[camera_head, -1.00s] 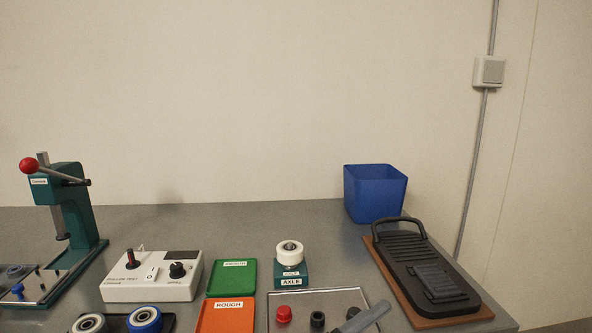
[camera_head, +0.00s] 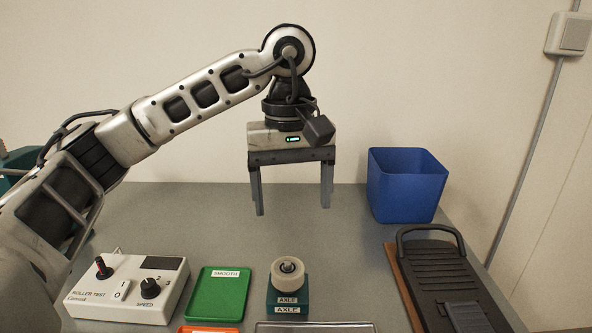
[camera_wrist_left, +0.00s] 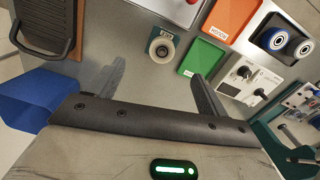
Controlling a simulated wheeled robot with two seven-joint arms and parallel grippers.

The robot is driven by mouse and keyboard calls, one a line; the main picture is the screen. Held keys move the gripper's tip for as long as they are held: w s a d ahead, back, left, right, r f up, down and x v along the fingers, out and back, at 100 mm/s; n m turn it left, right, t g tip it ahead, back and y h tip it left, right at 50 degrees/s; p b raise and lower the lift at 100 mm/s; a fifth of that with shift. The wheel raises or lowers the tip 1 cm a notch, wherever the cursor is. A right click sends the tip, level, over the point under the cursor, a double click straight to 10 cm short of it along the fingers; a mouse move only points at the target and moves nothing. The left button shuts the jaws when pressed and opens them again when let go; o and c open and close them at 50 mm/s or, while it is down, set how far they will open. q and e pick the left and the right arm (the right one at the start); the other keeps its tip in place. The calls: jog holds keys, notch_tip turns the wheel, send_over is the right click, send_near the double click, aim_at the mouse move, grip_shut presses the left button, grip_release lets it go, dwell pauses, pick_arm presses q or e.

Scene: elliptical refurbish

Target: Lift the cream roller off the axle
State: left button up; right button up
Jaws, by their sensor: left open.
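The cream roller (camera_head: 287,272) sits on the teal axle stand (camera_head: 288,298), which has AXLE labels on its front. The roller also shows in the left wrist view (camera_wrist_left: 160,49), between and beyond the fingers. My left gripper (camera_head: 291,208) is open and empty, pointing down, above and behind the roller and apart from it. Its two fingers also show in the left wrist view (camera_wrist_left: 158,85). My right gripper is in neither view.
A green SMOOTH tray (camera_head: 217,294) and the roller test console (camera_head: 128,287) stand left of the axle. A blue bin (camera_head: 405,186) is at the back right. A black ridged device on a brown board (camera_head: 440,280) stands right. The table behind the axle is clear.

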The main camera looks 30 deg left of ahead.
pick_arm(q)
jog(key=a, duration=0.1)
jog(key=b, duration=0.2)
send_over(288, 266)
notch_tip(288, 266, down, 4)
notch_tip(288, 266, down, 10)
jog(key=shift+s+d+p, duration=0.1)
jog(key=shift+s+p, duration=0.05)
jog(key=shift+p, duration=0.2)
jog(key=shift+f, duration=0.6)
jog(key=c, duration=1.1)
jog(key=shift+o, duration=1.1)
jog(key=shift+c, duration=0.9)
jog(key=shift+r, duration=0.15)
